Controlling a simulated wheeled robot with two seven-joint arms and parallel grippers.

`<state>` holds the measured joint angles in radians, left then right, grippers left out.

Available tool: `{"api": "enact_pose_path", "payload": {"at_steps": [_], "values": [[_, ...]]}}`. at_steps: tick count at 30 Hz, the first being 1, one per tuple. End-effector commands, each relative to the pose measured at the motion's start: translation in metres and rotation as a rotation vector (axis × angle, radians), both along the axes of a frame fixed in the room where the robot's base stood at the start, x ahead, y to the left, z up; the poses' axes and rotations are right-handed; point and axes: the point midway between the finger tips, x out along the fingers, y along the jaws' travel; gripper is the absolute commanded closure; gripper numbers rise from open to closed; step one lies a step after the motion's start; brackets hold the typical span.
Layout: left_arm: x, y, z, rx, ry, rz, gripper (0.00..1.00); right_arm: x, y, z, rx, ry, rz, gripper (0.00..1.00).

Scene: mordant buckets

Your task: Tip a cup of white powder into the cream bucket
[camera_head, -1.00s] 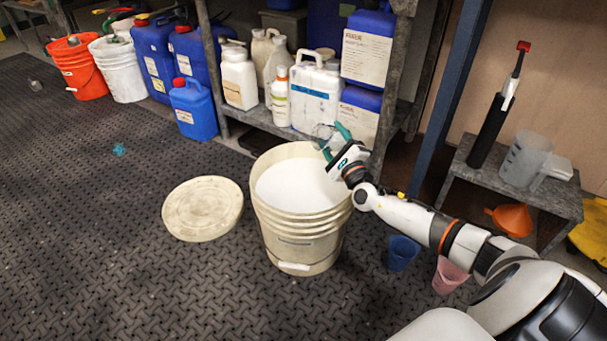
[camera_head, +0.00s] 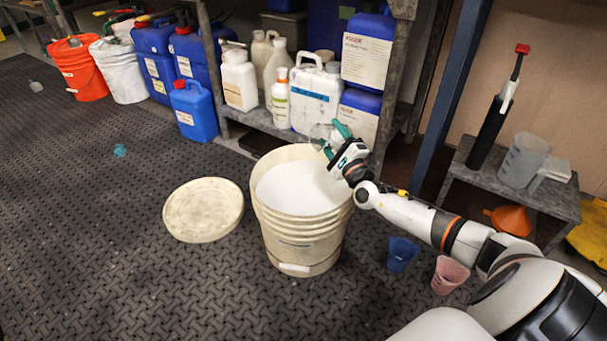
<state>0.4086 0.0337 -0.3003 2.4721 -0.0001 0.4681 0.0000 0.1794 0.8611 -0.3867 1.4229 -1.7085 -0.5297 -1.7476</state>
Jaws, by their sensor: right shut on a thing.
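The cream bucket (camera_head: 302,240) stands open on the floor, with white content (camera_head: 298,188) showing inside. My right gripper (camera_head: 336,141) is above the bucket's far right rim. It is shut on a small clear cup (camera_head: 322,132), which looks tilted over the bucket's far edge. The green fingertips partly hide the cup, and I cannot tell whether powder is in it. My left gripper is not in view.
A cream lid (camera_head: 203,209) lies left of the bucket. Blue (camera_head: 402,254) and pink (camera_head: 450,275) cups stand to its right. Behind, a shelf (camera_head: 262,122) holds several bottles. A low stand (camera_head: 560,197) carries a clear jug (camera_head: 523,160). The left floor is mostly clear.

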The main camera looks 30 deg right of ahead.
Motion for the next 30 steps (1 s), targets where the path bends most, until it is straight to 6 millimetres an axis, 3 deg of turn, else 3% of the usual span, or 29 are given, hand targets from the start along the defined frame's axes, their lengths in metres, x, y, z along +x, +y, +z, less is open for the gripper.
{"api": "enact_pose_path", "payload": {"at_steps": [8,30], "values": [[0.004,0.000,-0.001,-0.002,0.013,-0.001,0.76,0.000,0.000,0.008,-0.041,0.000,0.000,0.64],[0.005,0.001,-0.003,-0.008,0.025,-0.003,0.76,0.001,0.012,0.003,-0.138,0.005,-0.001,0.64]]}}
